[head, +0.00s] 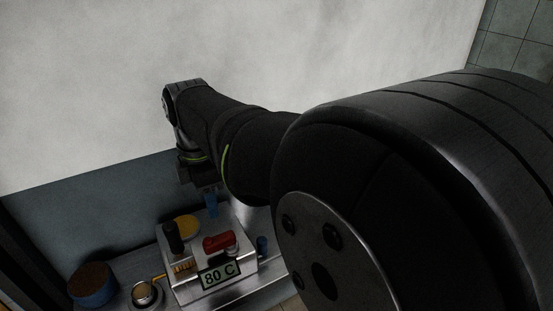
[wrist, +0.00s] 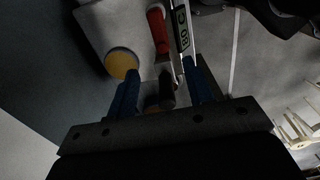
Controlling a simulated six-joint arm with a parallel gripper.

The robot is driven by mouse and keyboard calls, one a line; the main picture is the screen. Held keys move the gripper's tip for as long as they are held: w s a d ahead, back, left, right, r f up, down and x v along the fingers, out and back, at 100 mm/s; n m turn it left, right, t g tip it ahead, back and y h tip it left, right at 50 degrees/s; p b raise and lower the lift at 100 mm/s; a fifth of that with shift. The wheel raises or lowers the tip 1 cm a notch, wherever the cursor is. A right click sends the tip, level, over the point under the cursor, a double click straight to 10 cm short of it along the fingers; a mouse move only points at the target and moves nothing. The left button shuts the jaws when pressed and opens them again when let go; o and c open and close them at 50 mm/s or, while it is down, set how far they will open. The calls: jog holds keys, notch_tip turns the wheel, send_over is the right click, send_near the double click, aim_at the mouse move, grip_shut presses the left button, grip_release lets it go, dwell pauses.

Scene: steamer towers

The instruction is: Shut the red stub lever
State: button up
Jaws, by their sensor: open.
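The red stub lever (head: 218,241) lies on top of the pale metal machine, behind its green "80 C" display (head: 221,275). In the wrist view the red lever (wrist: 157,29) is beyond the fingertips, near the top edge. My gripper (wrist: 160,72) is open with blue fingers and shows nothing held. In the head view one blue finger of my gripper (head: 210,204) shows above the rear of the machine, apart from the lever. A black upright handle (head: 173,238) stands left of the lever; a dark piece shows between the fingers in the wrist view.
A yellow disc (head: 187,227) sits on the machine behind the lever. A small blue item (head: 262,245) is at its right side. A round metal cup (head: 145,293) and a blue tub with brown top (head: 92,284) stand left.

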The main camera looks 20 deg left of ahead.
aim_at(216, 239)
notch_tip(216, 239, down, 14)
jog(key=shift+r, duration=0.15)
jog(key=shift+c, duration=0.2)
jog(key=c, duration=0.9)
